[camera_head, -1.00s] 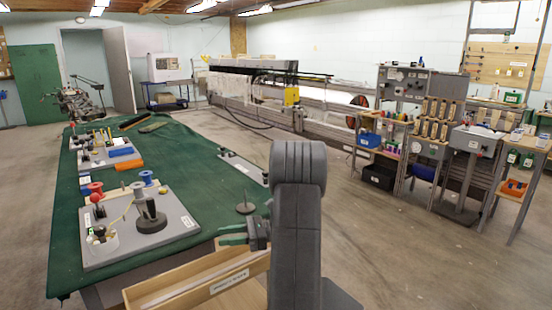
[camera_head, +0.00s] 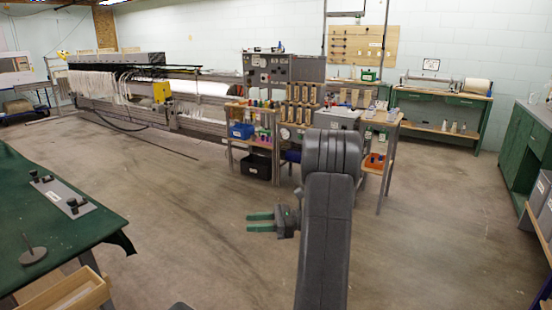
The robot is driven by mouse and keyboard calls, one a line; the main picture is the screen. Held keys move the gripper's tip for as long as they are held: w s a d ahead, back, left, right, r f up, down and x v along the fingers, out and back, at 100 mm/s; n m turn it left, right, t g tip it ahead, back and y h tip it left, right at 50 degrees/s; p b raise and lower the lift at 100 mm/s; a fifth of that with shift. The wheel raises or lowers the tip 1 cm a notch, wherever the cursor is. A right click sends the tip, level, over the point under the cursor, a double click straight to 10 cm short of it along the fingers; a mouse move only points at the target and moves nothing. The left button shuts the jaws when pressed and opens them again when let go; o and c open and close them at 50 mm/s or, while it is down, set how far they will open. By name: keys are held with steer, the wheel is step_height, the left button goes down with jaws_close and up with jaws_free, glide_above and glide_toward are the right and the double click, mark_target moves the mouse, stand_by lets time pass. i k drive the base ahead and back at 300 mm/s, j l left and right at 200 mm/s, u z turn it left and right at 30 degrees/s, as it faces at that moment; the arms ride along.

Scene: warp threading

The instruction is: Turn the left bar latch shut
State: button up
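No bar latch can be made out for certain at this distance. A grey board (camera_head: 62,197) with dark fittings on it lies on the green-covered table (camera_head: 100,222) at the left; I cannot tell whether these fittings are latches. My gripper (camera_head: 254,221) has green fingers pointing left. They are parted with an empty gap between them, over the open floor and well to the right of the table.
A long warping machine (camera_head: 150,88) stands along the back left. A workstation (camera_head: 283,68) with shelves and spools stands behind my arm. Green cabinets (camera_head: 525,140) line the right. A wooden drawer (camera_head: 75,292) is at the lower left. The middle floor is clear.

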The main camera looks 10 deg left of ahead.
mark_target(33, 174)
steer(key=i+l+z, duration=0.1)
steer(key=i+l, duration=0.15)
steer(key=i, duration=0.25)
steer(key=i+l+z, duration=0.1)
steer(key=i+l, duration=0.15)
steer(key=i, duration=0.3)
steer(key=i+l+z, duration=0.1)
steer(key=i, duration=0.4)
steer(key=i+j+u, duration=0.15)
steer(key=i+u, duration=0.55)
steer(key=u, duration=0.2)
steer(key=i+u, duration=0.45)
steer(key=i+l+u, duration=0.2)
steer(key=u, duration=0.2)
steer(key=i+j+u, duration=0.15)
steer(key=i+u, duration=0.35)
steer(key=i, duration=0.35)
steer(key=i+l+u, duration=0.15)
steer(key=i+u, duration=0.3)
steer(key=i, duration=0.35)
steer(key=i+u, duration=0.4)
steer(key=i, duration=0.15)
steer(key=i+u, duration=0.4)
steer(key=i, duration=0.15)
steer(key=i+l+u, duration=0.4)
steer(key=i+j, duration=0.1)
